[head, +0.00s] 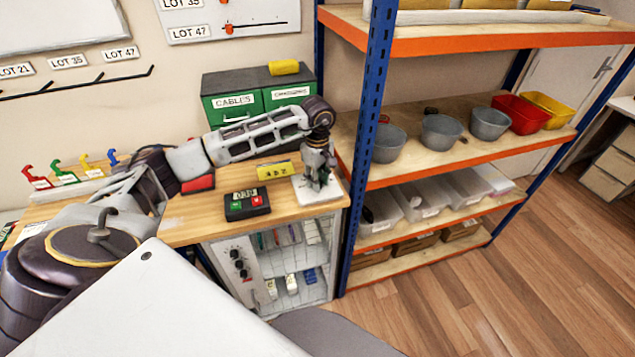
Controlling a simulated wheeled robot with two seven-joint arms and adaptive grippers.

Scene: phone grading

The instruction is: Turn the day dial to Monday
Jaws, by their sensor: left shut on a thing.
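My left gripper (317,184) reaches down from above onto a small white plate (334,193) at the right end of the wooden bench. Its fingers are shut on the knob of the day dial there. The fingers cover most of the knob, so I cannot read which day it points to. The plate lies flat on the bench near its front right corner. My right gripper is not in view.
A black box with a display and red and green buttons (246,204) and a yellow sign (274,171) stand left of the plate. Green drawers (236,107) stand behind my left arm. A blue-posted shelf (372,130) with bins rises close on the right.

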